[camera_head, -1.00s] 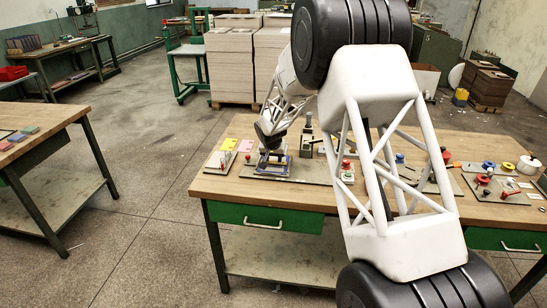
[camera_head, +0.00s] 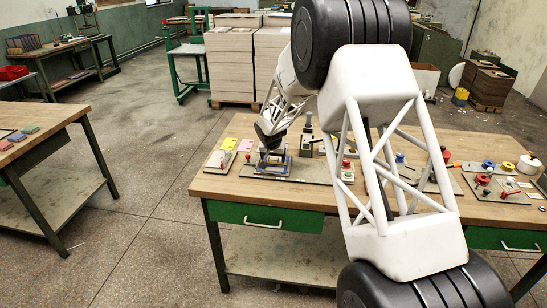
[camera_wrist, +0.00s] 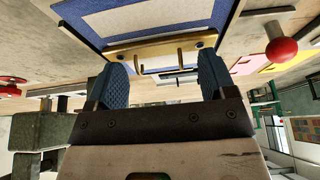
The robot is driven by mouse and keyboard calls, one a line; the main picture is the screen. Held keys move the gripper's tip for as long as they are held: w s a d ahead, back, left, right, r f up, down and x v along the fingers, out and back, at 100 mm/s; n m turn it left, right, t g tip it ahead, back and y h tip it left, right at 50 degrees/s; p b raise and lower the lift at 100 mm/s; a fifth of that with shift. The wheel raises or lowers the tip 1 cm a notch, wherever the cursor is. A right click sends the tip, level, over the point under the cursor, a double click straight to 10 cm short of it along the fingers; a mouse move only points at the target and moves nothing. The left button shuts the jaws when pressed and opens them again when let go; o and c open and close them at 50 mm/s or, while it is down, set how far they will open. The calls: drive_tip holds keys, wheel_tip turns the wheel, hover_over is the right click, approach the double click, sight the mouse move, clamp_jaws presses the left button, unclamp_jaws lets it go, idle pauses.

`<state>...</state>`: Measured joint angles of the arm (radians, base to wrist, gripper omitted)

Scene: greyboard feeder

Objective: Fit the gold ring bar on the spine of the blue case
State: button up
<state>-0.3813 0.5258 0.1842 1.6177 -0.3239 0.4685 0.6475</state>
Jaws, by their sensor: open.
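The blue case (camera_wrist: 150,18), with pale panels inside a blue border, fills the top of the wrist view. In the head view the case (camera_head: 286,164) sits on a grey board on the workbench, partly covered by my arm. The gold ring bar (camera_wrist: 160,45) lies along the case's near edge, with its curved rings pointing toward my gripper. Whether it is fully seated on the spine I cannot tell. My gripper (camera_wrist: 165,80) is open, its blue ribbed fingertips apart, near the bar's two ends and not closed on it.
A red ball knob (camera_wrist: 281,50) on a lever stands to the right in the wrist view. Yellow (camera_head: 228,144) and pink sheets lie left of the case in the head view. Several knobbed fixtures and blue and yellow rolls (camera_head: 508,166) occupy the bench's right side.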

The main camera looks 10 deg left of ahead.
drive_tip(key=v, duration=0.7)
drive_tip(key=shift+s+r, duration=0.2)
drive_tip(key=shift+r, duration=0.15)
idle(0.9)
drive_tip(key=s+d+r, duration=0.9)
drive_tip(key=s+d, duration=0.3)
drive_tip(key=s, duration=0.1)
drive_tip(key=s+d+r, duration=1)
drive_tip(key=s+d, duration=0.1)
drive_tip(key=s, duration=0.1)
drive_tip(key=s+d, duration=0.3)
drive_tip(key=s, duration=0.8)
drive_tip(key=s+d+g, duration=0.1)
drive_tip(key=s+d, duration=0.3)
drive_tip(key=s, duration=0.7)
drive_tip(key=s+d, duration=0.4)
drive_tip(key=s, duration=0.8)
drive_tip(key=shift+d+f+g, duration=0.2)
drive_tip(key=shift+f+g, duration=0.15)
drive_tip(key=shift+g, duration=0.05)
